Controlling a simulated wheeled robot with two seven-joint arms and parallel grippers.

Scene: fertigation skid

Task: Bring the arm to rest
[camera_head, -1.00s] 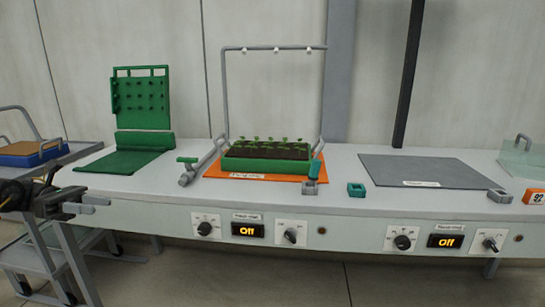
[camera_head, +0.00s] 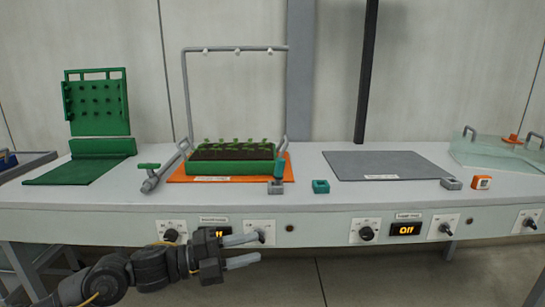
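My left arm comes in from the lower left, and its gripper (camera_head: 250,251) is in front of the bench's front panel, below the tabletop edge. Its two grey fingers point right and are apart, with nothing between them. The gripper partly covers the left display (camera_head: 214,232) and is close in the picture to a knob (camera_head: 261,235); I cannot tell whether it touches the knob. My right gripper is not in view.
The bench (camera_head: 310,200) holds a green planter of seedlings (camera_head: 232,166) on an orange mat (camera_head: 190,170), a green pegboard stand (camera_head: 97,103), a grey mat (camera_head: 385,164) and a clear lidded tray (camera_head: 500,155). A pipe frame (camera_head: 186,90) rises over the planter. Floor in front looks clear.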

